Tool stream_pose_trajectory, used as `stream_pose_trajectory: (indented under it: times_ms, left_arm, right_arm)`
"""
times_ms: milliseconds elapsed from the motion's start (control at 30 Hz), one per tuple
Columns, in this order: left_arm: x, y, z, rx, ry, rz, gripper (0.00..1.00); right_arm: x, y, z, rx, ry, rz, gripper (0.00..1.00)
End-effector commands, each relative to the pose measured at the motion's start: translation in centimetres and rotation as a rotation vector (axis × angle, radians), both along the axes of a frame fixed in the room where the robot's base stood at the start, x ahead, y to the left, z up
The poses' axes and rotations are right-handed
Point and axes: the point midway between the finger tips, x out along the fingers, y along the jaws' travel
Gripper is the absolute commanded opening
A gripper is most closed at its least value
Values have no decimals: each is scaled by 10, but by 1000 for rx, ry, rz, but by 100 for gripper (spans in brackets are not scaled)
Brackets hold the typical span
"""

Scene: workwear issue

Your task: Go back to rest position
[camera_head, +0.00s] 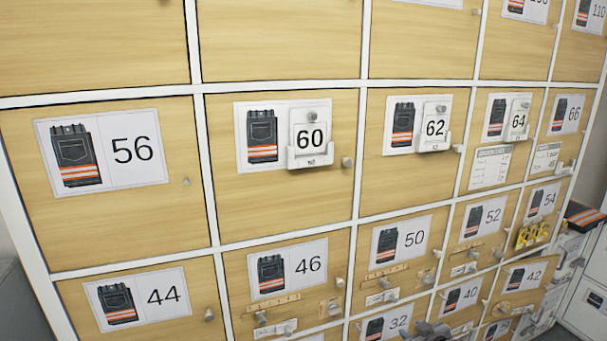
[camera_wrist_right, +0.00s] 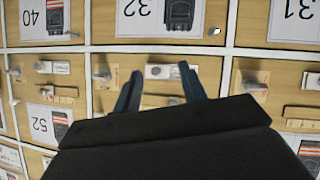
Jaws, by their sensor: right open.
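My right gripper (camera_head: 428,332) shows at the bottom edge of the head view, in front of the lower drawers near the 32 and 40 labels. Most of it is cut off there. In the right wrist view its two dark fingers (camera_wrist_right: 160,85) stand apart with nothing between them. The wooden locker wall (camera_head: 285,207) with white dividers lies beyond the fingers. In the wrist view the labels appear upside down, with 32 (camera_wrist_right: 150,14) above the fingers. I cannot tell how far the fingers are from the fronts. My left gripper is out of view.
Knobs, such as one by the 46 door (camera_head: 340,283), and small holders stick out from the fronts. Yellow items (camera_head: 532,235) hang below 54. Grey-white units (camera_head: 590,300) stand at the right.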

Motion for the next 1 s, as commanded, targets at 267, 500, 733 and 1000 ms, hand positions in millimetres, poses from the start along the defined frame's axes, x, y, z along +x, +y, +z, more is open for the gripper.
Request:
stream_pose_trajectory:
  times_ms: [267, 500, 733, 1000]
  left_arm:
    - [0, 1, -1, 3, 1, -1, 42]
    - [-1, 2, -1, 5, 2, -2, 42]
    - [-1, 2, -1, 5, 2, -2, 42]
    - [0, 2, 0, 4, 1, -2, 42]
  right_arm:
    - [-85, 34, -20, -129, 285, -62, 42]
    - [-197, 80, -52, -110, 534, -94, 42]
    - [-281, 123, -71, -2, 656, -104, 42]
    - [-366, 162, -105, 113, 807, -117, 42]
